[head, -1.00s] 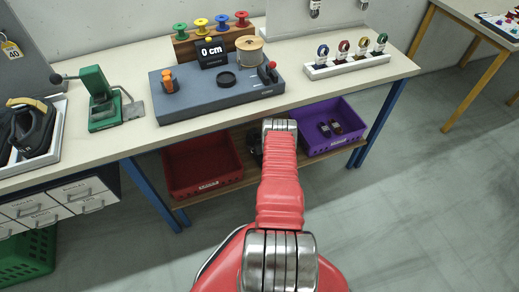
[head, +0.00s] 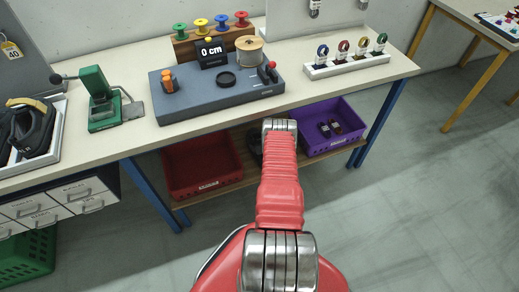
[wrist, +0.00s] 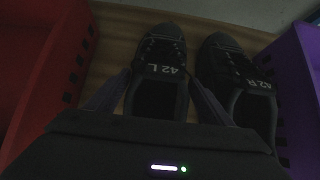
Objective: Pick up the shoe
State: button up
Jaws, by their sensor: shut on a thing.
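In the wrist view, a dark shoe marked "42 L" (wrist: 160,58) lies toe-away on the wooden lower shelf. My gripper (wrist: 157,88) has one finger on each side of this shoe and is shut on it near its opening. A matching dark shoe marked "42 R" (wrist: 240,72) lies just to its right, close to the right finger. In the head view, my arm reaches under the bench and hides the gripper and most of the shoes.
On the lower shelf, a red crate (head: 201,186) stands left of the shoes and a purple crate (head: 313,146) right. The bench top (head: 205,125) above carries a grey measuring block (head: 200,103) and other items. Blue bench legs (head: 158,195) flank the shelf.

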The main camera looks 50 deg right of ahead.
aim_at(260, 140)
jog(key=c, duration=0.8)
jog(key=shift+r, duration=0.15)
jog(key=shift+r, duration=0.85)
jog(key=shift+s+r, duration=0.1)
jog(key=shift+r, duration=0.8)
jog(key=s+a, duration=0.3)
jog(key=s, duration=0.2)
jog(key=s+a, duration=0.3)
jog(key=s, duration=0.2)
jog(key=s+a, duration=0.3)
jog(key=s, duration=0.2)
jog(key=shift+s+a+f, duration=0.1)
jog(key=shift+s+f, duration=0.05)
